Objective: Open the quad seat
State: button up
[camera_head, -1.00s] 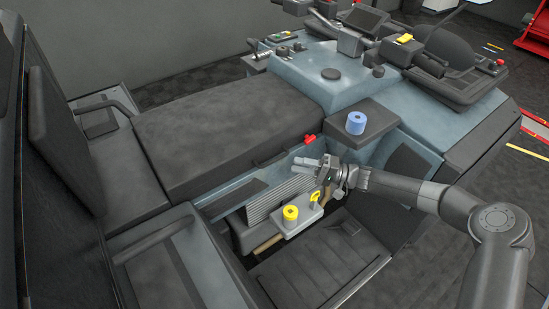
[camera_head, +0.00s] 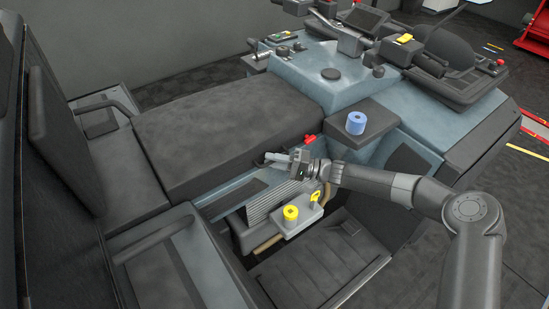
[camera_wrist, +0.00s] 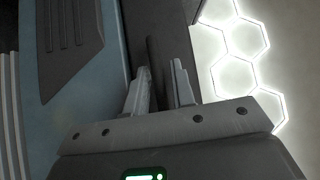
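The quad seat (camera_head: 215,125) is a long dark grey cushion. It lies flat and closed on the blue-grey body in the head view. My gripper (camera_head: 271,159) is at the near side of the seat, just below its edge, pointing left. In the wrist view my gripper (camera_wrist: 162,85) has its two fingers apart. A thin dark bar (camera_wrist: 152,60) shows in the gap between them, close to the seat's dark side (camera_wrist: 175,25). I cannot tell whether the fingers touch the bar. The gripper partly hides this spot in the head view.
A red knob (camera_head: 310,139) sits by the seat's front corner. Below my gripper are a yellow cap (camera_head: 291,212), a yellow ring handle (camera_head: 314,197) and the dark footwell (camera_head: 325,262). A blue roll (camera_head: 356,122) stands on a dark ledge to the right.

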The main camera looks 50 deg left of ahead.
grip_shut()
jog(key=shift+r, duration=0.1)
jog(key=shift+w+r, duration=0.1)
jog(key=shift+r, duration=0.4)
jog(key=s+r+n+t+h, duration=0.15)
jog(key=s+r, duration=0.25)
jog(key=r, duration=0.5)
jog(key=s+r+n+t+h, duration=0.1)
jog(key=s+r+n+t, duration=0.25)
jog(key=r, duration=0.55)
jog(key=s+r+n+t+h, duration=0.1)
jog(key=s+r+t+h, duration=0.1)
jog(key=s+r, duration=0.5)
jog(key=s+r+n+t, duration=0.2)
jog(key=s+r+t, duration=0.1)
jog(key=s+r, duration=0.4)
jog(key=shift+s+r, duration=0.25)
jog(key=shift+s, duration=0.55)
